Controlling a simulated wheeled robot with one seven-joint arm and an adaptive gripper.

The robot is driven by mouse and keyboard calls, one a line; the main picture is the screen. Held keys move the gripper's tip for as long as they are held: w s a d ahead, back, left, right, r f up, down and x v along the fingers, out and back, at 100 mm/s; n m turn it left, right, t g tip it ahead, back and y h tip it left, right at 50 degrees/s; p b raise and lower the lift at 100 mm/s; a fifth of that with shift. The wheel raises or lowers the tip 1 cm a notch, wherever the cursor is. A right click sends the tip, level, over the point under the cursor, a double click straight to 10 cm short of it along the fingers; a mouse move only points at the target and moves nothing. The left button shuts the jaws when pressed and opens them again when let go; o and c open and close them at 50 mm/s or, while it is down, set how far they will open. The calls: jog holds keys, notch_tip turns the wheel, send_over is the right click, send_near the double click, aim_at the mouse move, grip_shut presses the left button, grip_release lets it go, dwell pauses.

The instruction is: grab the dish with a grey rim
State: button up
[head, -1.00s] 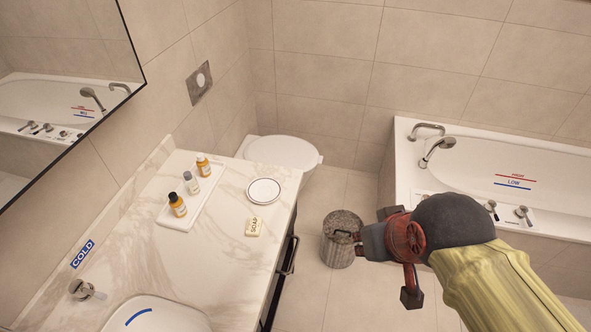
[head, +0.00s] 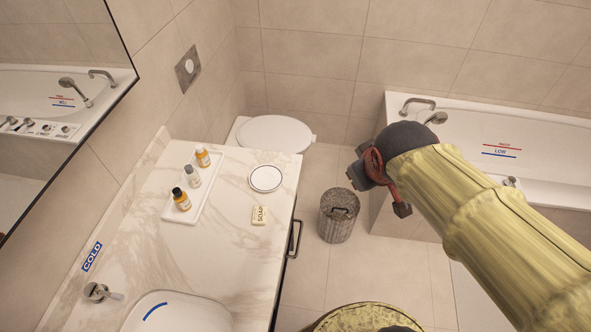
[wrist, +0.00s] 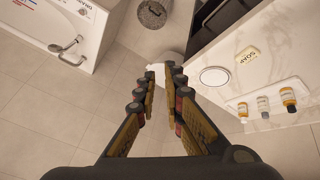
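The dish with a grey rim (head: 265,178) is a small round white dish lying flat near the far right corner of the marble counter. It also shows in the wrist view (wrist: 214,76), to the right of my fingers. My gripper (head: 356,173) is in the air to the right of the counter, apart from the dish. In the wrist view my gripper (wrist: 163,82) has its two fingers spread with a gap between them, and nothing is held.
The soap (head: 259,215) lies just in front of the dish. A white tray (head: 208,196) with several bottles stands to its left. A sink basin (head: 180,314) is at the counter's front. A bin (head: 338,217), toilet (head: 276,135) and bathtub (head: 465,150) stand beyond the counter.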

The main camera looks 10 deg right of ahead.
jog(key=w+f+n+t+p, duration=0.1)
jog(key=w+f+n+p, duration=0.1)
jog(key=w+n+p, duration=0.6)
jog(key=w+f+n+p, duration=0.3)
jog(key=w+n+p, duration=0.2)
jog(key=w, duration=0.7)
jog(key=n+g+y+p, duration=0.2)
jog(key=n+y+p, duration=0.5)
jog(key=n+p, duration=0.4)
send_near(279, 185)
jog(key=shift+s+r, duration=0.1)
jog(key=shift+f, duration=0.2)
jog(key=shift+x, duration=3.7)
jog(key=shift+r, duration=0.1)
